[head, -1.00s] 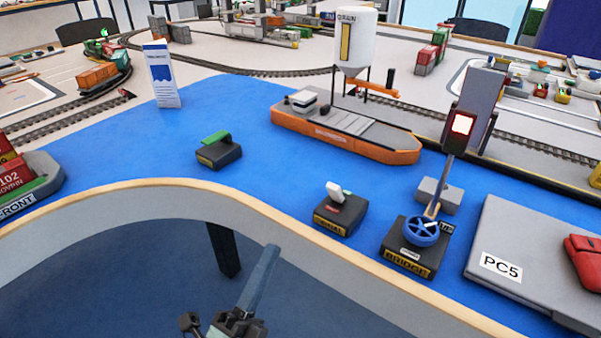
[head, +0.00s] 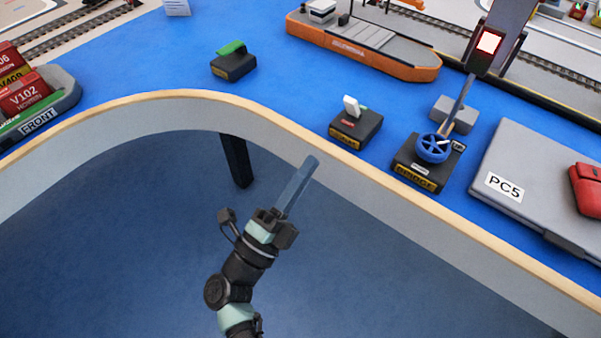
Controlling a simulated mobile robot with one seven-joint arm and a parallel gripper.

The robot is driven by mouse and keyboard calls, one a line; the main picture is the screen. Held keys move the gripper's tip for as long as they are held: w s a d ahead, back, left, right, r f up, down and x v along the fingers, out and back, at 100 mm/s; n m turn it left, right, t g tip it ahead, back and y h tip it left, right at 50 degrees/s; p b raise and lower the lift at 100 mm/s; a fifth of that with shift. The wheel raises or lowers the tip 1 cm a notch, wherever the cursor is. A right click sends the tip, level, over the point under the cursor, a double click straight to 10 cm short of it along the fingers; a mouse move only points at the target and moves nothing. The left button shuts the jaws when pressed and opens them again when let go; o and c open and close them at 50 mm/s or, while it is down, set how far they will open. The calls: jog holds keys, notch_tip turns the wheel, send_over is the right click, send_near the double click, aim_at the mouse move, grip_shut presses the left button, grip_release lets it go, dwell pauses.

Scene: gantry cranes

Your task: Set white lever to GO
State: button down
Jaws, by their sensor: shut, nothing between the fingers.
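The white lever (head: 351,105) stands on a small black box (head: 357,126) with a yellow label on its front, near the edge of the blue table. A small red marking and a green marking show on the box beside the lever. The lever leans toward the back left, away from the table edge; the lettering is too small to read. My gripper (head: 313,162) is shut and empty. It is in front of the table edge, lower left of the white lever and apart from it, pointing up and to the right.
Left of the white lever is a black box with a green lever (head: 231,47). The wooden table edge (head: 290,130) curves in front. A grey PC5 laptop (head: 535,180) lies at right.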

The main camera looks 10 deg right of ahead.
aim_at(349, 105)
jog(key=x, duration=1)
jog(key=shift+r, duration=0.15)
